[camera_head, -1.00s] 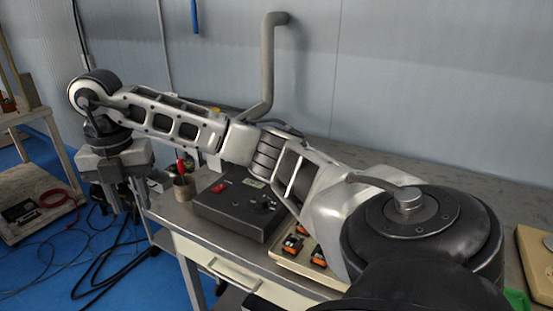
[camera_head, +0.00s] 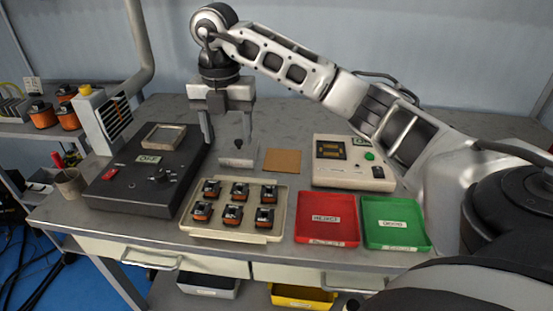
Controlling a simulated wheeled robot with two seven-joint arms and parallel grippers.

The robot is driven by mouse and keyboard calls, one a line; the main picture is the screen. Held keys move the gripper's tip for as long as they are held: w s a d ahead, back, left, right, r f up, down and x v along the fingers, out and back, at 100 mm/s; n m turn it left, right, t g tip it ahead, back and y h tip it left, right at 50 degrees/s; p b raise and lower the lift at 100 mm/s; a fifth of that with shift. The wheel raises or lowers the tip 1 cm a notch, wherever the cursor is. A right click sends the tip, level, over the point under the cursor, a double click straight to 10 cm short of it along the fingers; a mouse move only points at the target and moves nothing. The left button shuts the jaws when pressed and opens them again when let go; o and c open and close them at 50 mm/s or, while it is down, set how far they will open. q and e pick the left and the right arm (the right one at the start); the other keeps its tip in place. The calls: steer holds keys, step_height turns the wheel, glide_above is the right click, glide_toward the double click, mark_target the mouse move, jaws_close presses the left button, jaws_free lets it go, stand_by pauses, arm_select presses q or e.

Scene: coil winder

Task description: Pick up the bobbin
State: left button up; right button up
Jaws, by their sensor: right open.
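My right gripper (camera_head: 228,136) hangs over the bench, pointing down with its two fingers spread apart and nothing seen between them. Just below and beyond its fingertips is a small grey metal block (camera_head: 237,158) with a short piece standing on it; whether this piece is a bobbin I cannot tell. Several black-and-orange wound parts, which may be bobbins (camera_head: 236,190), sit in rows in a cream tray (camera_head: 187,225) in front of the gripper, apart from it. My left gripper is not in view.
A dark control box (camera_head: 120,188) stands left of the gripper. A brown pad (camera_head: 283,160) and a cream tester (camera_head: 352,180) lie to the right. A red reject bin (camera_head: 327,228) and a green bin (camera_head: 396,222) line the front edge. Copper-coloured spools (camera_head: 42,114) stand far left.

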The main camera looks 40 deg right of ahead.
glide_above(239, 189)
steer(key=f, duration=0.6)
steer(key=a+f, duration=0.1)
steer(key=f, duration=0.3)
steer(key=shift+s+f+p, duration=0.1)
steer(key=shift+s+p, duration=0.2)
steer(key=shift+s+d+f+p, duration=0.1)
steer(key=shift+f+p, duration=0.15)
steer(key=shift+f, duration=1.1)
steer(key=shift+s+d+f+p, duration=0.1)
steer(key=shift+f+p, duration=0.1)
steer(key=shift+f, duration=1.15)
steer(key=c, duration=1.1)
